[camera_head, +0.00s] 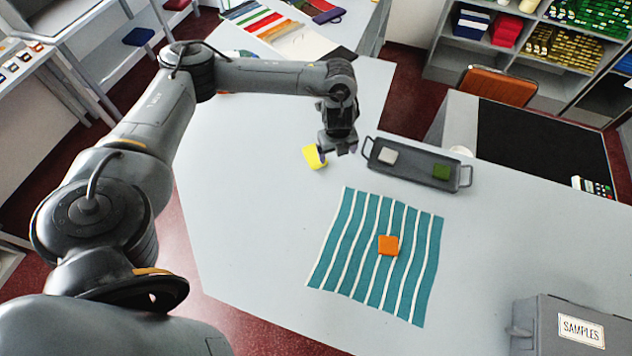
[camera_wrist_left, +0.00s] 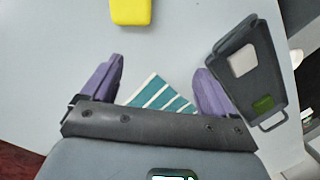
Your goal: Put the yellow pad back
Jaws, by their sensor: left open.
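The yellow pad (camera_head: 314,157) lies on the bare counter left of the tray. It also shows at the top edge of the left wrist view (camera_wrist_left: 131,12), partly cut off. My left gripper (camera_head: 337,150) is open and empty, just right of the pad in the head view. Its purple fingers (camera_wrist_left: 157,72) stand apart in the wrist view, with the pad outside them. The dark grey tray (camera_head: 414,166) holds a white pad (camera_head: 387,156) and a green pad (camera_head: 441,172), with bare room between them. My right gripper is out of view.
An orange pad (camera_head: 388,245) lies on a teal and white striped cloth (camera_head: 345,255) in front of the tray. A grey samples box (camera_head: 545,325) stands at the lower right. The counter (camera_head: 240,200) left of the cloth is clear.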

